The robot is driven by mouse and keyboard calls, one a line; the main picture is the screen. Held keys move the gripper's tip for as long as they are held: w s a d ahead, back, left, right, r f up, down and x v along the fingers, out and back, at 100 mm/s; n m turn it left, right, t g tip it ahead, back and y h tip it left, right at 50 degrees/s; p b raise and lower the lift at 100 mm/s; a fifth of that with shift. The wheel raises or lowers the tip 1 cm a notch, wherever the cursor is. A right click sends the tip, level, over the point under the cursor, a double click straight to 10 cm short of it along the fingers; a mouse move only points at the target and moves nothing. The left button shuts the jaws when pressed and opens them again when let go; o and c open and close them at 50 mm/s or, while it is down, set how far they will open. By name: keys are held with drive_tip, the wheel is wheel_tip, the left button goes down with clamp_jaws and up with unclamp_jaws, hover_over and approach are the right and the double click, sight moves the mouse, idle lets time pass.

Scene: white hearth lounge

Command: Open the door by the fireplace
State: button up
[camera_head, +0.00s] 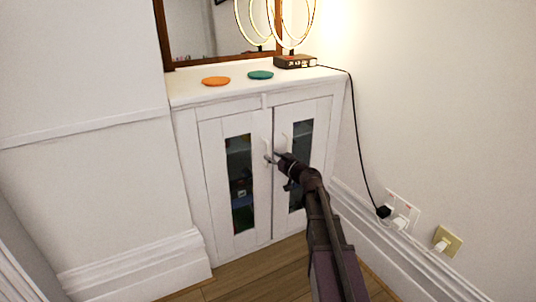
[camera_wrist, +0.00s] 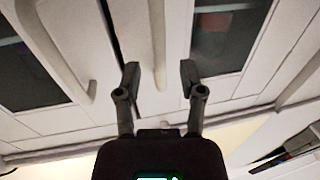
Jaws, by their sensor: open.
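A white cabinet (camera_head: 187,150) stands in the corner with two closed doors, a left door (camera_head: 209,150) and a right door (camera_head: 322,130), each with a dark glass panel. White bar handles sit near the middle seam. My gripper (camera_head: 274,158) is open in front of the seam, low by the handles. In the wrist view, one handle (camera_wrist: 157,45) runs between the open fingers (camera_wrist: 160,80), with its end near the fingertips. The other handle (camera_wrist: 52,40) is to the left. I cannot tell whether the fingers touch the handle. No fireplace is visible.
An orange disc (camera_head: 216,81), a green disc (camera_head: 260,75) and a lamp with glowing rings (camera_head: 295,61) are on the cabinet top. A black cord (camera_head: 357,125) runs down to wall outlets (camera_head: 403,213). Walls are close on both sides; wooden floor (camera_head: 262,270) lies in front.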

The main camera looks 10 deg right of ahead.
drive_tip(key=shift+x, duration=1.4)
clamp_jaws()
